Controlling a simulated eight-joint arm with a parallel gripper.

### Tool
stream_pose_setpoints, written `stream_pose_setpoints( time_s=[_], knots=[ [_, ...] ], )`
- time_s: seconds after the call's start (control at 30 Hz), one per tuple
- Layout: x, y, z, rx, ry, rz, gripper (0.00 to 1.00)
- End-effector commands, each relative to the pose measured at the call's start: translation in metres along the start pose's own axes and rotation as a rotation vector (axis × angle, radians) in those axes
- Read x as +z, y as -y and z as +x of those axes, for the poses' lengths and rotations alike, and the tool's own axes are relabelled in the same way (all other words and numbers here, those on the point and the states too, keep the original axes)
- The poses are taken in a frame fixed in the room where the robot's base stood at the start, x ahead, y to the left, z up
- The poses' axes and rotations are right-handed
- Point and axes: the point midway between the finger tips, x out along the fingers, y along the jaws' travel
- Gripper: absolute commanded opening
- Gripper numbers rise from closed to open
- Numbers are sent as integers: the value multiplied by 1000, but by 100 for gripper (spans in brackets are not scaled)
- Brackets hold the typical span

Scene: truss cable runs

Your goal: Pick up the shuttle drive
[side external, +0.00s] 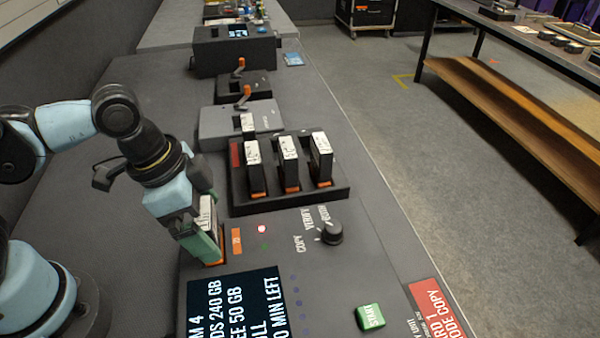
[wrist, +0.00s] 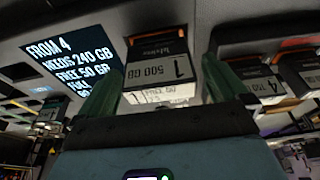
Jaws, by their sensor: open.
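A dark drive with a white label (side external: 207,212) stands in a slot of the copy unit (side external: 275,248), with orange at its base. In the wrist view the drive (wrist: 160,70) reads "1 500 GB"; smaller writing above is hard to read. It is likely the shuttle drive. My gripper (side external: 203,240) is down at this drive and hides much of it in the side view. In the wrist view its green fingers (wrist: 163,78) are open, one on each side of the drive, with the drive between them. Contact cannot be told.
A black tray (side external: 300,199) behind holds three upright labelled drives (side external: 288,163). The unit has a screen (side external: 235,305) reading 240 GB and 50 GB, a red light (side external: 262,229), a knob (side external: 331,233) and a green START button (side external: 370,317). Boxes with orange levers (side external: 246,93) stand farther back.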

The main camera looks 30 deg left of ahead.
Motion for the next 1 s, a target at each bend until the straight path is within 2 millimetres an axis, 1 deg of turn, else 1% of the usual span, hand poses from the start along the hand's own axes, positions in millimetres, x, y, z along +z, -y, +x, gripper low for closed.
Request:
stream_pose_setpoints(
  time_s=[0.1, 0.23, 0.57, 0.67, 0.9, 1.0],
  knots=[
    [-1, 0, 10, 0, 0, 0, 100],
    [0, 0, 17, -1, 0, 0, 100],
    [0, 0, 20, -1, 0, 0, 100],
    [0, 0, 20, 0, 0, 0, 86],
    [0, 0, 20, -1, 0, 0, 49],
    [0, 0, 20, -1, 0, 0, 36]
  ],
)
